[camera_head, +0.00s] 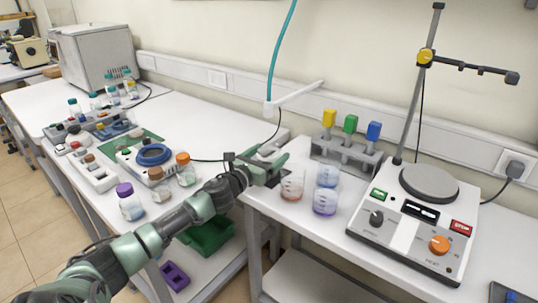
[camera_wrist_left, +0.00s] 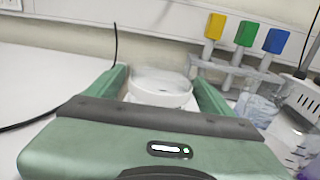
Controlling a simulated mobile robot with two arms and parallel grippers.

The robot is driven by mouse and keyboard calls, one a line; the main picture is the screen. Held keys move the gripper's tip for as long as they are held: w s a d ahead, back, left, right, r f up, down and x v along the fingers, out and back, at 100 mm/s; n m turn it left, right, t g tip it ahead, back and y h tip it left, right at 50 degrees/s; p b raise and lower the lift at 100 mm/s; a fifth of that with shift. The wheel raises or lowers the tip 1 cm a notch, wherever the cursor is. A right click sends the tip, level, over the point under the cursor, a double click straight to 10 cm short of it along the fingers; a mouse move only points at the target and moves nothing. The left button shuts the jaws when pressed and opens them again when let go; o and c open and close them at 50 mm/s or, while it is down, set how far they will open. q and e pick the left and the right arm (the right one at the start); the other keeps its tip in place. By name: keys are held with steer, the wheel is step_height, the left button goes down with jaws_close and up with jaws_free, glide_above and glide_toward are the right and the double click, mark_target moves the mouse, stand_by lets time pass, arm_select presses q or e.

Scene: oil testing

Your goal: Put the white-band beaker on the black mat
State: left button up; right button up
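My left gripper (camera_head: 264,168) is at the left end of the right-hand bench, left of the other beakers. In the left wrist view the white-band beaker (camera_wrist_left: 160,88) stands between the left gripper's fingers (camera_wrist_left: 162,88). The fingers press close to both its sides, and its lower part is hidden by my gripper body. In the head view this beaker is mostly hidden by the gripper. A small dark patch, perhaps the black mat (camera_head: 283,178), shows beside the gripper; most of it is covered. My right gripper is not in view.
A reddish beaker (camera_head: 292,186), a bluish beaker (camera_head: 328,174) and a purple beaker (camera_head: 324,203) stand close by on the right. Behind them is a grey rack (camera_head: 345,158) with coloured-top items. A hotplate (camera_head: 415,225) stands farther right. A cable lies behind the gripper.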

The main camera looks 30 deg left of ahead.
arm_select(q)
steer(key=shift+s, duration=0.1)
steer(key=shift+s, duration=0.25)
steer(key=s+b, duration=0.1)
steer(key=s, duration=0.9)
steer(key=shift+b, duration=0.35)
steer(key=shift+s+r, duration=0.1)
steer(key=shift+s, duration=0.55)
stand_by(1.5)
